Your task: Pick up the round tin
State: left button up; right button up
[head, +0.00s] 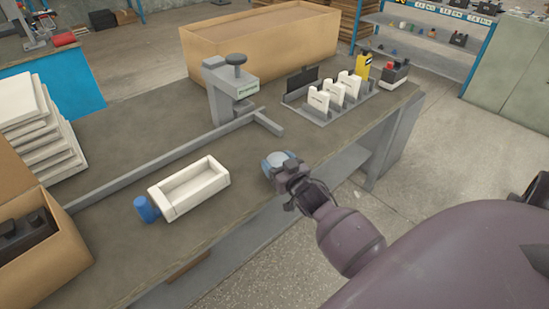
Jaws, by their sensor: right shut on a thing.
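A round tin with a light blue top (273,157) is at the front part of the workbench, right of the white tray. My right gripper (283,167) reaches it from the lower right and is shut on it. The gripper covers much of the tin, so I cannot tell whether it still touches the bench. My left gripper is not in view.
A white open tray (214,184) and a blue cylinder (146,209) stand on the bench (130,255). A grey clamp-like device (218,93) and a rack of white plates (319,113) stand farther back. A cardboard box (50,285) is at lower left.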

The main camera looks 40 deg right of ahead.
jog(key=s+a+p, duration=0.1)
jog(key=s+a, duration=0.1)
jog(key=s, duration=1.3)
jog(key=shift+s, duration=0.2)
